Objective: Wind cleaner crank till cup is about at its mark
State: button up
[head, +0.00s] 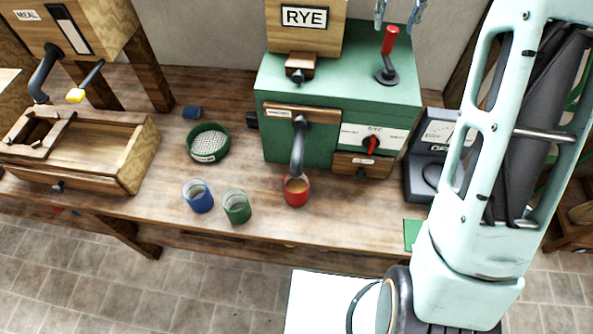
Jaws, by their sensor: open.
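The cleaner is a green box machine (340,90) on the wooden bench, with a hopper labelled RYE (303,17) above it. Its crank (390,55) stands on the top right, with an upright red grip on a dark arm. A dark curved spout (299,147) comes down its front. A red cup (296,192) stands under the spout with tan material in it; I cannot make out a mark on it. My gripper (398,14) shows only as two fingertips at the top edge. They are apart, empty, and above the crank grip, not visibly touching it.
A blue cup (198,196) and a green cup (236,206) stand left of the red cup. A green-rimmed sieve (208,143) lies behind them. A red selector (371,142) is on the machine's front. A dark scale (425,165) stands right; my arm rises beside it.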

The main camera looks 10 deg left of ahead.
jog(key=shift+r, duration=3.3)
